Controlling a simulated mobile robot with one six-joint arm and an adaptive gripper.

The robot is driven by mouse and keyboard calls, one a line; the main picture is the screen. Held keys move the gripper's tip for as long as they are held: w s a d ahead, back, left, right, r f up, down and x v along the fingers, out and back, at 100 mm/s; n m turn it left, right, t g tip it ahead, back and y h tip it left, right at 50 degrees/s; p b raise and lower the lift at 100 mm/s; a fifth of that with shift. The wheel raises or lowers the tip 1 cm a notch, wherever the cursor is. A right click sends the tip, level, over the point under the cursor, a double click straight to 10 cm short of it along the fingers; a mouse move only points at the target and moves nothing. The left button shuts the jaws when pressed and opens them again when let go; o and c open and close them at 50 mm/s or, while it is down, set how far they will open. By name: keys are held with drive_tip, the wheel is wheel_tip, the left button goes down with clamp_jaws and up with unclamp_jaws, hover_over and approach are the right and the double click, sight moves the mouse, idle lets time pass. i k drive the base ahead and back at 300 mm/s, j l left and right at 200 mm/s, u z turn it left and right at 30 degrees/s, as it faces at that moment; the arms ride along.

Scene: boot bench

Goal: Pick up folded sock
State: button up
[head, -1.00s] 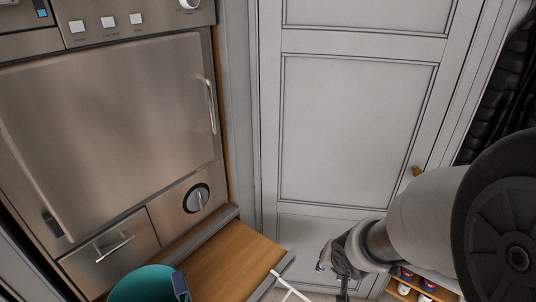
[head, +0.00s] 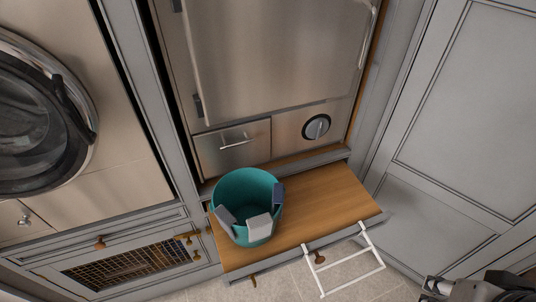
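A teal round tub (head: 240,183) stands on a wooden pull-out shelf (head: 315,205). A light grey piece (head: 259,227) sits at its front rim. A slate-blue piece (head: 227,216) is at the left of the rim and a dark blue piece (head: 278,194) at the right. They look like folded cloth, but I cannot tell whether any is the folded sock. My gripper (head: 432,289) is partly in view at the bottom right, low and well to the right of the tub. Its fingers are too small and cut off to read.
A white rack frame (head: 345,262) hangs at the shelf's front right. A steel appliance (head: 275,50) stands behind the shelf, a round-door washer (head: 40,115) at left. Below it is a mesh-front drawer (head: 130,268). A grey panelled door (head: 480,110) is at right. Tiled floor shows in front.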

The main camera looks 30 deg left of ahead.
sight(226, 218)
drive_tip(key=u, duration=1.95)
drive_tip(key=i+j+z, duration=0.2)
drive_tip(key=i+j, duration=0.05)
drive_tip(key=i, duration=0.1)
